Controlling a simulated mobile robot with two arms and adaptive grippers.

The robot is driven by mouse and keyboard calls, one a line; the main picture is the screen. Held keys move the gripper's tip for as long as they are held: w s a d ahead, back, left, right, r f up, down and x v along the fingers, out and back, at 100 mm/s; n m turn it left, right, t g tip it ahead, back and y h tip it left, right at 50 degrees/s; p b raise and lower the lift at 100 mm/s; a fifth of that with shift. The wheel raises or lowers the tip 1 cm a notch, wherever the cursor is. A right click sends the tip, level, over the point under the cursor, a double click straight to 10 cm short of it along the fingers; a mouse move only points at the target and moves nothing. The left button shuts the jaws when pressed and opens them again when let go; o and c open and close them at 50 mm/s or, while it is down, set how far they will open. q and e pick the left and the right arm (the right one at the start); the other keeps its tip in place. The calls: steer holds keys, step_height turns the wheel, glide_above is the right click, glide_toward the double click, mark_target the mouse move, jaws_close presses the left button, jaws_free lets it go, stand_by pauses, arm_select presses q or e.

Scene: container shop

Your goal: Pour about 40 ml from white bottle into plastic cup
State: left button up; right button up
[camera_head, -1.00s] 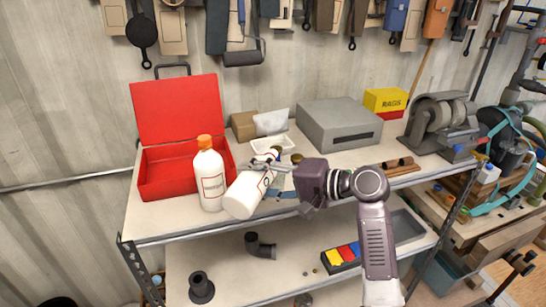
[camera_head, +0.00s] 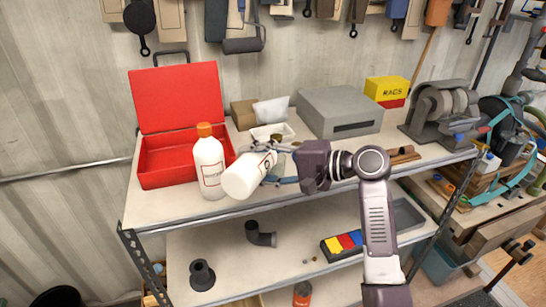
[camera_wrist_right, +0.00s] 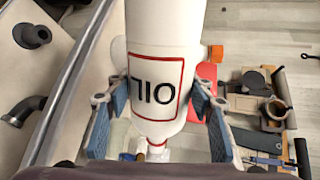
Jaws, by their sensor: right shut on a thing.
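The white bottle (camera_head: 245,177) has a red-framed label and is in my right gripper (camera_head: 275,151), above the upper shelf. It is steeply tilted, its base toward the lower left and its neck toward the back right. In the right wrist view the bottle (camera_wrist_right: 152,45) reads OIL, with the blue-padded fingers (camera_wrist_right: 152,112) on both its sides. Its narrow neck shows at the bottom edge of that view. I cannot make out the plastic cup; the bottle and gripper cover the area around the neck. My left gripper is not in view.
A second white bottle with an orange cap (camera_head: 209,165) stands close left of the held one. Behind are an open red toolbox (camera_head: 178,98), a white tray (camera_head: 262,131) and a grey box (camera_head: 340,112). A bench grinder (camera_head: 440,112) stands at the right.

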steer(key=shift+w+d+r+m, duration=0.1)
steer(key=shift+r+m, duration=0.35)
steer(key=shift+m, duration=0.05)
stand_by(0.5)
steer(key=shift+s+a, duration=0.4)
steer(key=shift+s, duration=0.35)
steer(key=shift+r+g, duration=0.2)
steer(key=shift+g, duration=0.1)
stand_by(1.4)
